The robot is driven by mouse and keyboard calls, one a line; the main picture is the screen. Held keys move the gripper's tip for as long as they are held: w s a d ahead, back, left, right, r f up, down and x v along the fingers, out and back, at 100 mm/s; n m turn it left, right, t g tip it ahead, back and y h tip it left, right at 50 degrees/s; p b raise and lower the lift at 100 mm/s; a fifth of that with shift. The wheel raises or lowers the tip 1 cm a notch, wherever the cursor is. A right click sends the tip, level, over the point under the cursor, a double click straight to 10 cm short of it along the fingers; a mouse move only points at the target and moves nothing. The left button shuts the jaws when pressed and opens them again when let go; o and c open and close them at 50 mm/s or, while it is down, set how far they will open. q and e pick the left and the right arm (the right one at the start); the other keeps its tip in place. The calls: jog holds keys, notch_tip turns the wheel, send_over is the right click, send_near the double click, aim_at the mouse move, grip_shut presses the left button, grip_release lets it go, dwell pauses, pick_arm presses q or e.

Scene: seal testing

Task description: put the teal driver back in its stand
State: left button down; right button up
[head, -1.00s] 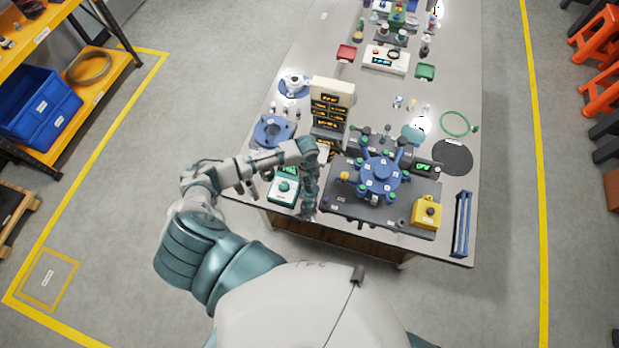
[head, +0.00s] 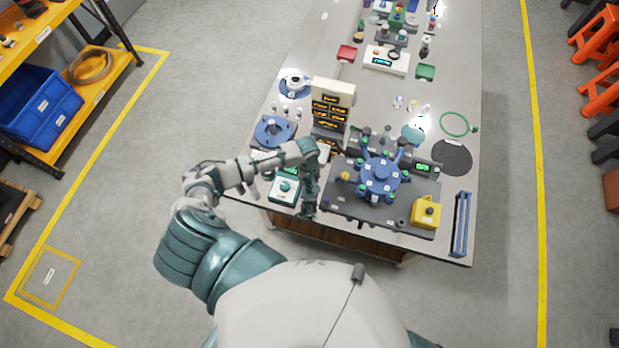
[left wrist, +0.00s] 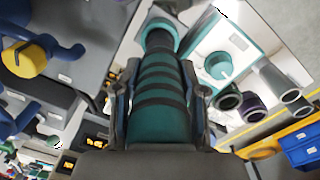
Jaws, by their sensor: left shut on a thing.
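My left gripper (head: 309,190) points down at the front of the table, just right of a white-and-teal box with a knob (head: 285,190). In the left wrist view its fingers (left wrist: 158,100) are shut on the teal driver (left wrist: 163,85), whose body has dark bands. The driver's dark nose points away from the palm to a teal ring (left wrist: 174,29); I cannot tell whether the ring belongs to the driver or its stand. The box also shows in the left wrist view (left wrist: 240,40). The stand is not clearly made out. My right gripper is out of view.
Several dark open tubes (left wrist: 252,107) stand beside the box. A blue round fixture (head: 381,173) on a dark plate is right of my gripper, with a yellow button box (head: 426,212) beyond. Floor left of the table is free.

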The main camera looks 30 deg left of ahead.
pick_arm(q)
jog(key=shift+f, duration=0.2)
jog(key=shift+w+d+f, duration=0.1)
jog(key=shift+d+f, duration=0.05)
jog(key=shift+f, duration=0.2)
jog(key=shift+f, duration=0.7)
dwell(1.2)
jog(key=c, duration=0.6)
grip_release()
jog(key=shift+o, duration=0.2)
jog(key=shift+s, duration=0.2)
notch_tip(320, 180, up, 9)
jog(key=shift+w, duration=0.1)
